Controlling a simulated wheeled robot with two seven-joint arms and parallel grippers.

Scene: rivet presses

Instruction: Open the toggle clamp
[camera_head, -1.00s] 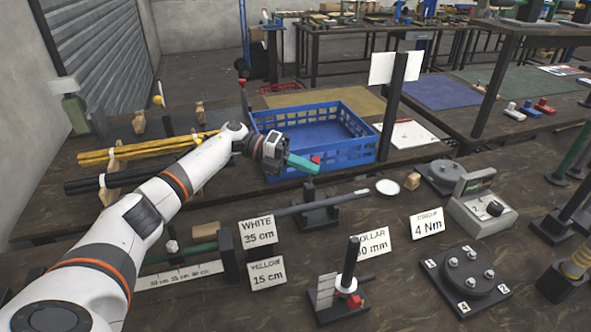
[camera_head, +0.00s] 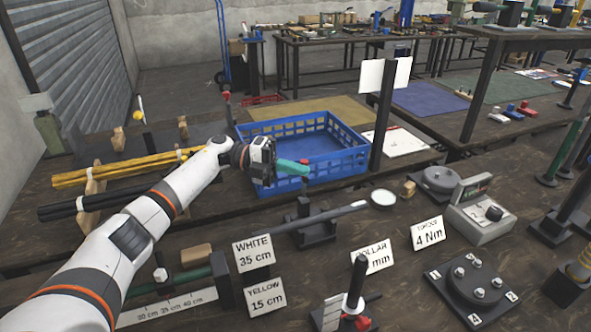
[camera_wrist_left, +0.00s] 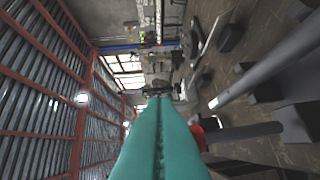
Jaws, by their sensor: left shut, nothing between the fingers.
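The toggle clamp (camera_head: 304,207) appears to be the dark fixture in front of the blue basket, with a grey bar (camera_head: 335,215) through it and an upright dark lever with a red tip (camera_head: 305,162). My left gripper (camera_head: 309,171) has teal fingers, shut and empty, close by the red tip. In the left wrist view the shut fingers (camera_wrist_left: 160,105) point away from me, and the red tip (camera_wrist_left: 197,138) shows just right of them. Whether they touch it I cannot tell. My right gripper is not in view.
A blue basket (camera_head: 352,163) stands right behind the gripper. Sign cards (camera_head: 254,253) stand in front of the clamp. A post with a red part (camera_head: 355,290), a torque gauge (camera_head: 482,212) and a bolted plate (camera_head: 473,284) stand on the right.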

